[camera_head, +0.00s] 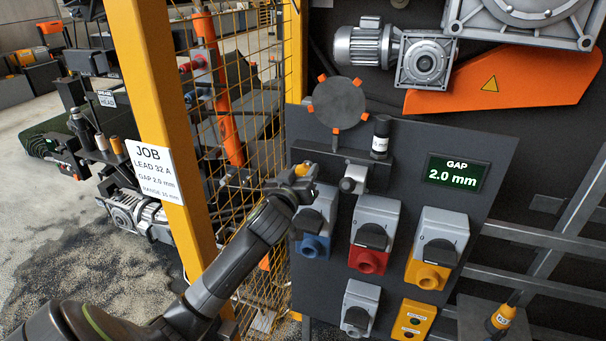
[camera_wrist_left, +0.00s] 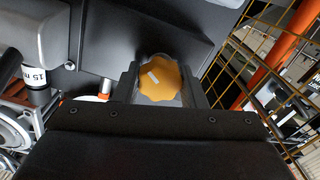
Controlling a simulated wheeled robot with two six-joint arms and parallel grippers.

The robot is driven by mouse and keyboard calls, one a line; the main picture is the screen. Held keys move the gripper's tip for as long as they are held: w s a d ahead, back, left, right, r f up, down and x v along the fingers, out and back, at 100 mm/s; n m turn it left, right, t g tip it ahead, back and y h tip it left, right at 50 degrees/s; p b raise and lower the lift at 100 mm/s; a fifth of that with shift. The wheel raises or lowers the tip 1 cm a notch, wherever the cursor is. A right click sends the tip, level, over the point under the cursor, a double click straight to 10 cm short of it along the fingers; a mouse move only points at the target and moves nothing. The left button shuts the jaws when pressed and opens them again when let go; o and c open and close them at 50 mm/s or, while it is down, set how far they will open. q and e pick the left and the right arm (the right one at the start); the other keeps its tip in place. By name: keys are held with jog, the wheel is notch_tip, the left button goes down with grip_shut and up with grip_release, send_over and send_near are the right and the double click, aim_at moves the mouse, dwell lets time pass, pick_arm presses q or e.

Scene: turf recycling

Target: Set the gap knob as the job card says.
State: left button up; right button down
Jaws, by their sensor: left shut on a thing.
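The job card (camera_head: 154,172) hangs on the yellow post and reads LEAD 32 A and GAP 2.0 mm; its small bottom line is harder to read. The gap display (camera_head: 456,173) shows 2.0 mm. The orange gap knob (camera_wrist_left: 163,76) is lobed, with a white mark pointing to its upper left in the wrist view. My left gripper (camera_wrist_left: 160,92) is shut on the knob, one finger on each side. In the head view the gripper (camera_head: 303,178) is at the panel's left edge and mostly hides the knob (camera_head: 303,169). My right gripper is out of view.
Blue, red and yellow sockets (camera_head: 368,238) with grey covers sit below the gripper on the dark panel. Yellow mesh (camera_head: 262,60) and the yellow post (camera_head: 150,70) stand close left.

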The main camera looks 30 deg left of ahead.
pick_arm(q)
jog(key=shift+n, duration=0.5)
jog(key=o, duration=1)
jog(key=shift+s, duration=0.1)
jog(key=b+v, duration=0.2)
jog(key=v, duration=1.5)
jog(key=shift+s+d, duration=0.1)
jog(key=shift+d, duration=0.05)
